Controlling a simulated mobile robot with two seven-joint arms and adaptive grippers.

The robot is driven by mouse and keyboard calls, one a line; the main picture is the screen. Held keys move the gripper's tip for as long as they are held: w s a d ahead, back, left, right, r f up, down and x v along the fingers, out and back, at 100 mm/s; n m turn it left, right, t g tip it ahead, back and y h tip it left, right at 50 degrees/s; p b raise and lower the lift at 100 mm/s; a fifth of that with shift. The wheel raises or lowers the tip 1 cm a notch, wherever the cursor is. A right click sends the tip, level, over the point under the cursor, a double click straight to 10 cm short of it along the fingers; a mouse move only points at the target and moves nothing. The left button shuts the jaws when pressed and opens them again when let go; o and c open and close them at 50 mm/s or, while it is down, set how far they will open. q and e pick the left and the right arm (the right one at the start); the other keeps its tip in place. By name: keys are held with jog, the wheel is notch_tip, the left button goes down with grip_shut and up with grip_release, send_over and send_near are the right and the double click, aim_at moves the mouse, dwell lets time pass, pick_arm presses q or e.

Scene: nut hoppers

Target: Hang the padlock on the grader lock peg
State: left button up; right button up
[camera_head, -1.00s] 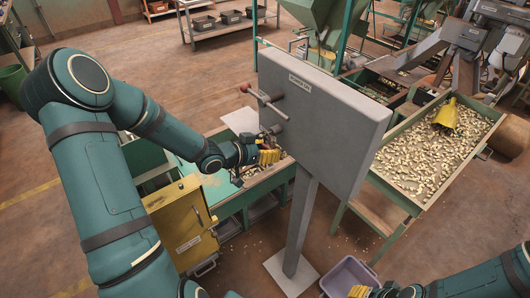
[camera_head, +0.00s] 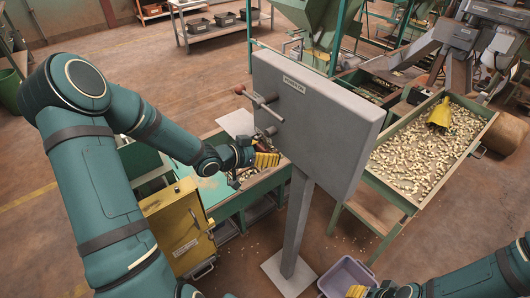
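The grey upright panel (camera_head: 325,115) stands on a post and carries a small label, a lever with a red knob, and a small dark fitting (camera_head: 269,131) below the lever. I cannot tell whether this fitting is the bare lock peg or has the padlock on it. My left gripper (camera_head: 267,160), with yellow fingers, is just below and beside the fitting, at the panel's left edge. Its finger gap is too small to make out, and no padlock can be clearly picked out.
A yellow cabinet (camera_head: 177,232) stands below my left arm beside a green bench (camera_head: 236,198). A lilac bin (camera_head: 346,272) is by the post's foot. A tray of nuts (camera_head: 497,116) with a yellow scoop (camera_head: 440,113) is at right.

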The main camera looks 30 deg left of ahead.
pick_arm(q)
jog(key=v, duration=1.2)
jog(key=w+d+f+n+g, duration=0.3)
jog(key=d+f+n+g, duration=0.1)
jog(key=d+f, duration=0.95)
jog(key=s+d+f+g+y, duration=0.2)
jog(key=s+d+f+g, duration=0.4)
jog(key=s+d+f, duration=0.3)
jog(key=s+d, duration=0.2)
jog(key=s, duration=0.1)
jog(key=shift+s+d+g, duration=0.25)
jog(key=shift+s+g, duration=0.05)
jog(key=shift+c, duration=0.3)
